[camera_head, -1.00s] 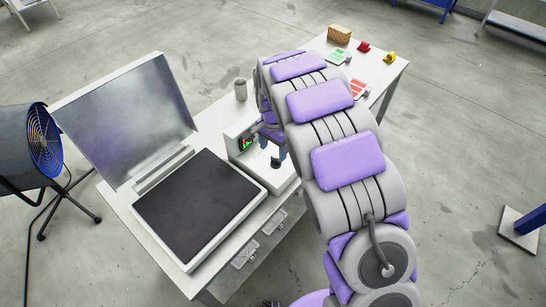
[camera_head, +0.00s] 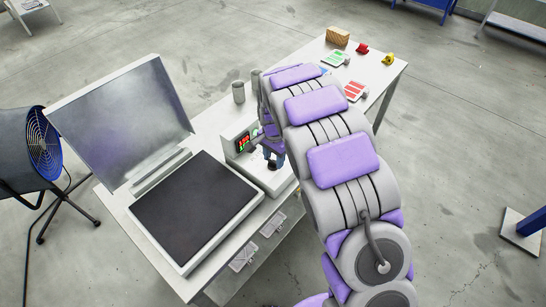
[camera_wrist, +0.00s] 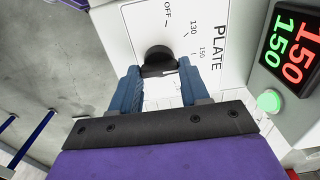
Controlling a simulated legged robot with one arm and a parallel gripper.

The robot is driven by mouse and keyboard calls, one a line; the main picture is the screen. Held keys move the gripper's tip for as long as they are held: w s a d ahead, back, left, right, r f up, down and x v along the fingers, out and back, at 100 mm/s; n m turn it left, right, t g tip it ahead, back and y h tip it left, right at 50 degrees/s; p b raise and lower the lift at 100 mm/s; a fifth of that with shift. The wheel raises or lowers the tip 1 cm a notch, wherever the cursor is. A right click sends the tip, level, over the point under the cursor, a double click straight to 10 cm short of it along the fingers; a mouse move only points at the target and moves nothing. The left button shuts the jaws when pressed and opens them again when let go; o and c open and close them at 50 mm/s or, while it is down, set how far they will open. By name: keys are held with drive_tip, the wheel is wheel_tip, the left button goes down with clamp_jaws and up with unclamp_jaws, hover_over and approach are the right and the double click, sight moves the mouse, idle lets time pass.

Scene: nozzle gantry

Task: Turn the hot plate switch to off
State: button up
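The hot plate switch is a round black knob (camera_wrist: 158,57) on a white panel (camera_wrist: 228,20) marked PLATE, with OFF, 130 and 150 around it. I cannot tell which mark it points to. My gripper (camera_wrist: 158,73) is open in the wrist view. Its two blue fingertips stand on either side of the knob's near edge; contact is not clear. A display (camera_wrist: 289,50) beside the panel shows 150 in red and 150 in green. In the head view, my gripper (camera_head: 273,156) is low over the white unit (camera_head: 277,183), and the display (camera_head: 243,142) shows behind it.
A flat black plate (camera_head: 197,210) with a raised metal lid (camera_head: 124,122) is left of the unit on the white table. A green button (camera_wrist: 269,101) lies below the display. Grey cylinders (camera_head: 239,92) stand behind. A fan (camera_head: 40,143) is at the left.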

drive_tip(key=c, duration=0.4)
drive_tip(key=shift+c, duration=0.2)
drive_tip(key=shift+a+n, duration=0.1)
drive_tip(key=shift+n, duration=0.2)
drive_tip(key=n+p, duration=0.2)
drive_tip(key=shift+r+n, duration=0.15)
drive_tip(key=shift+n, duration=0.15)
drive_tip(key=n+p, duration=0.2)
drive_tip(key=n, duration=0.1)
drive_tip(key=shift+n, duration=0.4)
drive_tip(key=n+p, duration=0.2)
drive_tip(key=n, duration=0.2)
drive_tip(key=shift+a, duration=0.1)
drive_tip(key=shift+s+f+n+p, duration=0.15)
drive_tip(key=shift+n+p, duration=0.25)
drive_tip(key=shift+n, duration=1.1)
